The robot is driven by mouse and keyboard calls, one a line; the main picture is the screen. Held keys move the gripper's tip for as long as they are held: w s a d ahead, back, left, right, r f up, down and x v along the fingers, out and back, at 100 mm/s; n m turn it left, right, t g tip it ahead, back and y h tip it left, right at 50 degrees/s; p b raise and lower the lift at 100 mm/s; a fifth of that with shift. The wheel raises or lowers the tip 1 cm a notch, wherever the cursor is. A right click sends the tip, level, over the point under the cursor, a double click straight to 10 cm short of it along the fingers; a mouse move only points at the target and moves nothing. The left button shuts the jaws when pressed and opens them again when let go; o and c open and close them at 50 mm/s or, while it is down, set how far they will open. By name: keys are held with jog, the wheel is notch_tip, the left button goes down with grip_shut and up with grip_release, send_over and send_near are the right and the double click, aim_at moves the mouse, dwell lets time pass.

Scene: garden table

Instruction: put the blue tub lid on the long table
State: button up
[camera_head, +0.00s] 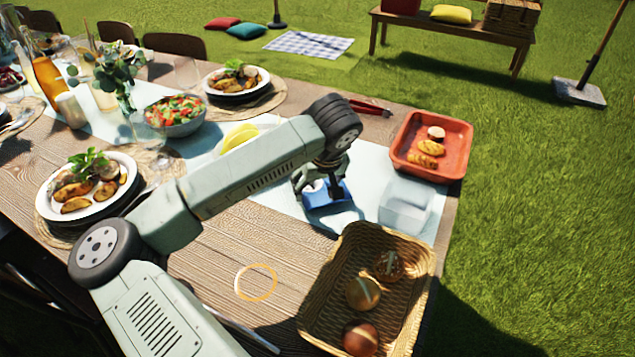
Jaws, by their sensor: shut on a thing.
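My gripper (325,184) points down over the right end of the long table (235,245). It is shut on the blue tub lid (328,197), whose front part shows below the fingers. The lid is low over the pale runner, with a shadow around it; I cannot tell whether it touches the cloth. The fingertips and the lid's far side are partly hidden. A clear, pale tub (405,206) stands on the runner just right of the lid, apart from it.
A wicker basket (312,308) with bread rolls stands in front of the lid. An orange tray (463,160) with food is behind the tub, and red-handled tongs (371,107) lie near the back edge. An orange ring (256,282) lies on bare wood at front left.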

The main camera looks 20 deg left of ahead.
jog(key=shift+f, duration=0.25)
jog(key=shift+f, duration=0.15)
jog(key=o, duration=1.9)
jog(key=shift+r, duration=0.3)
jog(key=b+v, duration=0.2)
jog(key=v, duration=0.9)
jog(key=shift+r, duration=0.35)
jog(key=shift+d, duration=0.15)
